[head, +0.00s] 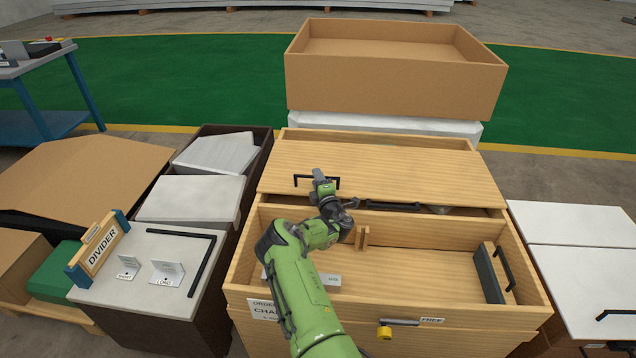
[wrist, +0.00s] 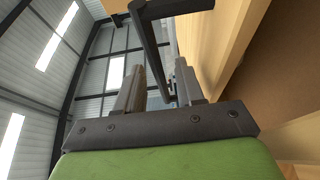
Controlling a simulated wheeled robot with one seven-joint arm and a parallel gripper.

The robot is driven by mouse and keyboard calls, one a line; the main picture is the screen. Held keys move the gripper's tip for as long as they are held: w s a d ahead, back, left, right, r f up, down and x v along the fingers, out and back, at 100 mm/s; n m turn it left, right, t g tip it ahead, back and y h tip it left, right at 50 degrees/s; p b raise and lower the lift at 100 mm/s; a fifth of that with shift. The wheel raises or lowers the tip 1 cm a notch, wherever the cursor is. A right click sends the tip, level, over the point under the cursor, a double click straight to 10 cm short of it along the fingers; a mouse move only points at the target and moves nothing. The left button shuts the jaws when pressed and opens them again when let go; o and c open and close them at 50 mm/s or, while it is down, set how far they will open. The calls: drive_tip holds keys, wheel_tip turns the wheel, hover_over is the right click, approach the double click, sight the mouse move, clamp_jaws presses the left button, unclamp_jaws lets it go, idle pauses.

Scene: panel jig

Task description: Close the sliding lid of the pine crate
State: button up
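The pine crate (head: 400,322) stands in front of me in the head view. Its sliding lid (head: 420,175) covers the rear part, and the front part of the crate is open. A black bar handle (head: 301,178) is on the lid near its left front edge. My gripper (head: 322,178) is at this handle. In the wrist view my gripper (wrist: 160,88) has its two fingers apart, with the black handle (wrist: 150,45) reaching down between them. I see a gap beside the bar, so the fingers do not look closed on it.
Inside the open part are a small wooden piece (head: 362,238), a grey bar (head: 327,281) and a dark panel with a handle (head: 488,273). A latch (head: 385,332) is on the crate's front. A cardboard box (head: 390,85) stands behind; a grey-topped box (head: 150,255) stands left.

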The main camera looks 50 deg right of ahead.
clamp_jaws()
idle(1.4)
